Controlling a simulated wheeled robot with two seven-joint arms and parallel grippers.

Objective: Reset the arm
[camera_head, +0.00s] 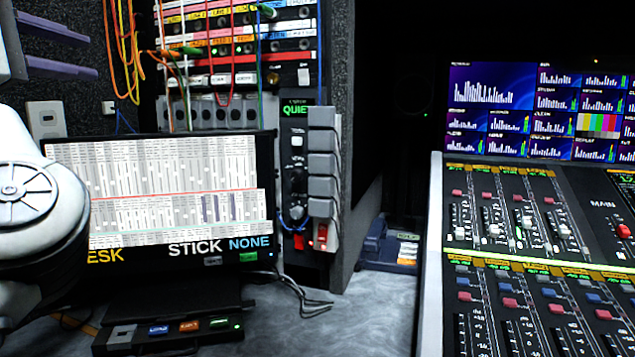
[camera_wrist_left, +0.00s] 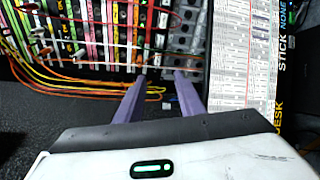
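My left gripper (camera_head: 92,56) is at the upper left of the head view, with its two purple fingers pointing right. In the left wrist view the fingers of the gripper (camera_wrist_left: 161,74) stand apart with nothing between them, so it is open and empty. It is in front of the patch panel with its coloured cables (camera_wrist_left: 85,40). A white rounded part of my arm fills the left edge of the head view. My right gripper is in neither view.
A monitor (camera_head: 165,240) with fader graphics stands below the patch panel (camera_head: 235,50). A switch column (camera_head: 322,160) is beside it. A mixing desk (camera_head: 433,260) stands at right, with a screen wall (camera_head: 540,105) behind. The grey counter (camera_head: 365,310) has free room in the middle.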

